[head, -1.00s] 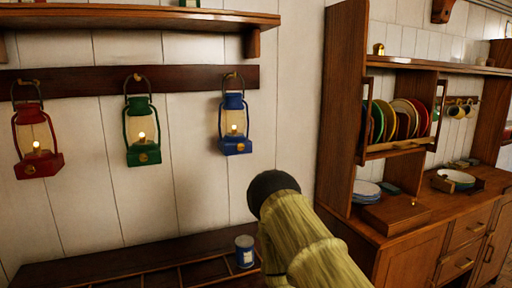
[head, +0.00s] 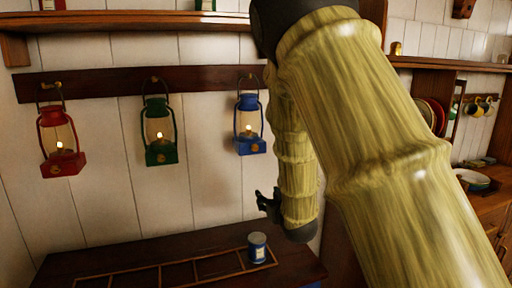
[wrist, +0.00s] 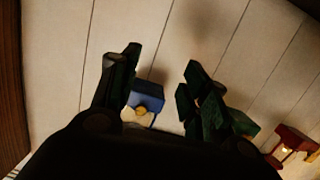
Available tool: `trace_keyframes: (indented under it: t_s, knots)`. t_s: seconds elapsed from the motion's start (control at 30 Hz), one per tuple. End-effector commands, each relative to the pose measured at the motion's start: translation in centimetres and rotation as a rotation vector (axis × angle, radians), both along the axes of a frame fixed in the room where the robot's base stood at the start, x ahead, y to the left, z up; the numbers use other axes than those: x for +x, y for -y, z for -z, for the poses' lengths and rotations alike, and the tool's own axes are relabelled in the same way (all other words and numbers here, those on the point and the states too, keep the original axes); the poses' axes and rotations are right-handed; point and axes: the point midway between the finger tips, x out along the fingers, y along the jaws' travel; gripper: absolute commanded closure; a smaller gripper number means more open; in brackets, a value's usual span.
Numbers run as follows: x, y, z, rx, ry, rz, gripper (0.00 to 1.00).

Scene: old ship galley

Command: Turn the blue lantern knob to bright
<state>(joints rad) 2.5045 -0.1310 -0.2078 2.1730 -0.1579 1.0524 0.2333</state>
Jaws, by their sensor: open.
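The blue lantern (head: 248,128) hangs on the right peg of the wall rail, with a lit flame. Its brass knob (head: 255,147) is on the front of its blue base. My gripper (head: 268,204) is below the lantern and slightly to its right, apart from it. In the wrist view my gripper (wrist: 160,78) is open and empty. The lantern's blue base (wrist: 149,92) shows there beyond the fingers, near the left one, with the brass knob (wrist: 141,111) facing down in the picture. The lantern's upper part is hidden or out of sight in that view.
The green lantern (head: 160,135) and red lantern (head: 60,140) hang lit to the left. A shelf (head: 130,22) runs above the rail. Below, a dark counter (head: 130,250) holds a blue-and-white can (head: 257,247). A dish cupboard stands right, partly behind my arm.

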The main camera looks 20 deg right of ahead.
Motion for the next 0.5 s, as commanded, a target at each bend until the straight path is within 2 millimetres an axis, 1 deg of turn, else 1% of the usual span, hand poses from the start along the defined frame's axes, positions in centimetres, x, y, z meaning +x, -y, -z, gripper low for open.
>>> trace_keyframes:
  t_s: [0.03,0.07,0.1,0.2,0.3,0.33,0.5]
  knots:
    - [0.7,0.0,-3.3,-0.006,0.049,-0.007,0.54]
    - [1.0,0.0,-4.8,-0.008,0.072,-0.01,0.54]
    - [1.3,-0.1,-6.7,-0.009,0.102,-0.015,0.54]
    - [1.8,-0.1,-10.1,-0.012,0.156,-0.024,0.54]
    - [2.0,-0.1,-11.9,-0.014,0.185,-0.029,0.54]
    - [2.0,-0.1,-12.2,-0.015,0.19,-0.029,0.54]
    - [3.1,-0.2,-12.6,-0.015,0.195,-0.031,0.54]
